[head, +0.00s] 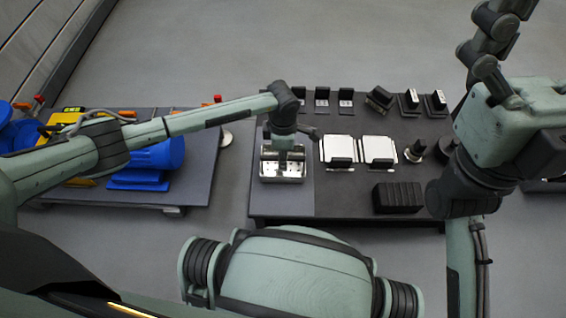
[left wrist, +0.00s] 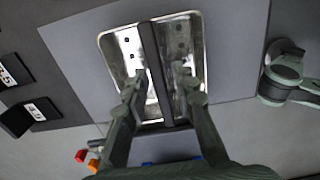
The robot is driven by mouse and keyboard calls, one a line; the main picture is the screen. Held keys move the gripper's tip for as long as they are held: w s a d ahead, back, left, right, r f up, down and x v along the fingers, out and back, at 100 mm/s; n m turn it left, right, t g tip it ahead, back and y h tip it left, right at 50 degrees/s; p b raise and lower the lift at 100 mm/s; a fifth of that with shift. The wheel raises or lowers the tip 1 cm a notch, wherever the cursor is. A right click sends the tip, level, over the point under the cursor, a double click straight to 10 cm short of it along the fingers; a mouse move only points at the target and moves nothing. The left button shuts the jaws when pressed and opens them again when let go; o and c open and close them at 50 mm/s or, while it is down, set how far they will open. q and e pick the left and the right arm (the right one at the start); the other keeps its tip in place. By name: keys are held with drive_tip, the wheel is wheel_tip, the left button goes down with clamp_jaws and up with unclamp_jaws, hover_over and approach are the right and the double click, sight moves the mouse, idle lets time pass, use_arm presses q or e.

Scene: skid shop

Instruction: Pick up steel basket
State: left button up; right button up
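The steel basket (head: 268,174) is a shiny, shallow rectangular tray on a grey mat at the near left of the dark table. In the left wrist view the basket (left wrist: 121,46) has a black bar handle (left wrist: 155,72) running across its middle. My left gripper (head: 283,158) reaches down over the basket from above. In the left wrist view its two fingers (left wrist: 162,80) are apart, one on each side of the handle, with a visible gap at the right finger. Parts of the basket are hidden behind the gripper. My right arm is at the right; its fingers cannot be seen.
Right of the basket stand two white plates (head: 378,149) in black holders and a black ribbed block (head: 397,197). Several black numbered stands (head: 346,97) line the back. A second table at left holds a blue motor (head: 150,165). The mat (head: 290,203) in front of the basket is bare.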

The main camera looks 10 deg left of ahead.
use_arm(q)
clamp_jaws()
drive_tip(key=shift+r, duration=0.1)
